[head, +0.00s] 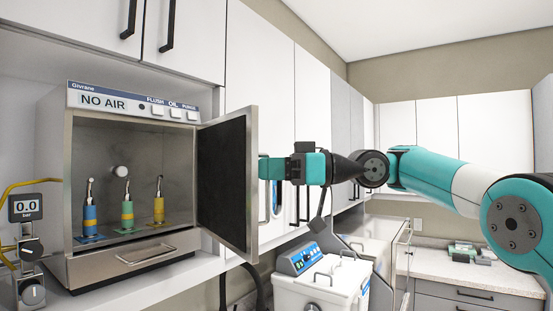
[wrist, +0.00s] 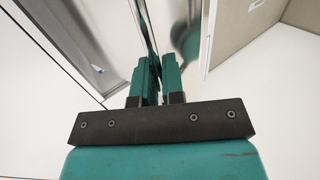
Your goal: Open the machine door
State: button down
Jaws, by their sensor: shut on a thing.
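The machine (head: 122,85) is a steel box with a blue and white top panel reading "NO AIR". Its door (head: 228,180) is hinged on the right and stands wide open, swung out toward me. Three handpieces with blue, green and yellow bases stand inside. My gripper (head: 265,168) is at the outer face of the door. In the wrist view my gripper (wrist: 158,78) has its teal fingers close together on a thin upright part, seemingly the door handle (wrist: 148,28). The door hides the fingertips and the handle in the head view.
A gauge (head: 25,207) reading 0.0 bar stands left of the machine. A drawer (head: 125,259) is shut below the chamber. White cabinets hang above and behind my arm. A white box-shaped device (head: 320,285) stands at lower middle; a counter lies at right.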

jog(key=shift+w+r, duration=0.1)
jog(key=shift+r, duration=0.2)
jog(key=c, duration=1.3)
grip_release()
jog(key=shift+w+a+f, duration=0.1)
jog(key=shift+a, duration=0.05)
jog(key=shift+o, duration=0.2)
jog(key=shift+s+f, duration=0.1)
jog(key=shift+s, duration=0.1)
